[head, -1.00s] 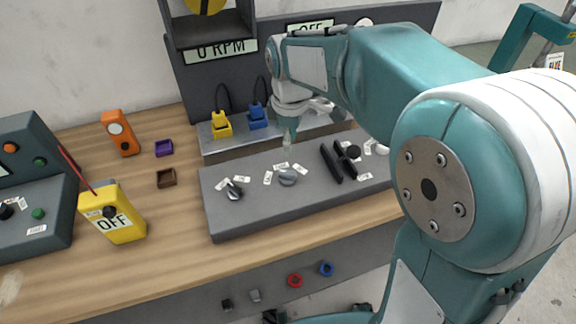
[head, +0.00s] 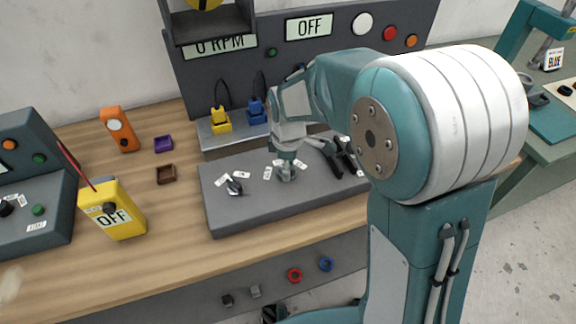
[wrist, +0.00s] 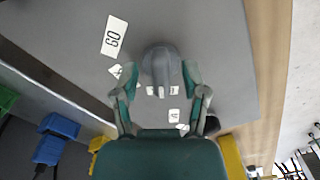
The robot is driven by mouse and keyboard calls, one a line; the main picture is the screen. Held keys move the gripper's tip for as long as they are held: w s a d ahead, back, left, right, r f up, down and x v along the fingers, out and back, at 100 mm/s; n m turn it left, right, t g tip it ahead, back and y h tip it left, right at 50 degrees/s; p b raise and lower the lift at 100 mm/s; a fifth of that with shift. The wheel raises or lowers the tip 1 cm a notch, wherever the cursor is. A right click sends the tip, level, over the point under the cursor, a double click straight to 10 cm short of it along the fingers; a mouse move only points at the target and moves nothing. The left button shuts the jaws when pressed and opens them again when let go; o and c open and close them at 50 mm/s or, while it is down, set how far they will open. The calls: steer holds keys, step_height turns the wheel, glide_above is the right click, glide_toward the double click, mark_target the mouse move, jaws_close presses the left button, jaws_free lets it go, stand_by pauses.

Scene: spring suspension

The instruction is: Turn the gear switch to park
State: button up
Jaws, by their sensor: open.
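In the head view two grey knobs sit on the flat grey console (head: 225,218). The left knob (head: 235,187) has small white labels beside it. My gripper (head: 287,174) points down at the middle knob, mostly hiding it. In the wrist view the grey knob (wrist: 160,66) stands between my open teal fingers (wrist: 157,84), with a finger on each side; I cannot tell whether they touch it. A "60" label (wrist: 114,36) lies beyond it, and other small labels are partly hidden. No label reading park is legible, so I cannot tell which knob is the gear switch.
Black levers (head: 345,160) stand right of my gripper. A yellow connector (head: 221,120) and a blue connector (head: 257,112) sit behind the console. A yellow "OFF" meter (head: 112,212) and an orange device (head: 120,130) stand left. Bare wooden bench (head: 170,225) lies between.

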jaws_close()
steer(key=shift+m, duration=0.3)
steer(key=m, duration=0.5)
steer(key=shift+s, duration=0.1)
steer(key=m, duration=0.6)
steer(key=shift+s+a, duration=0.1)
stand_by(0.5)
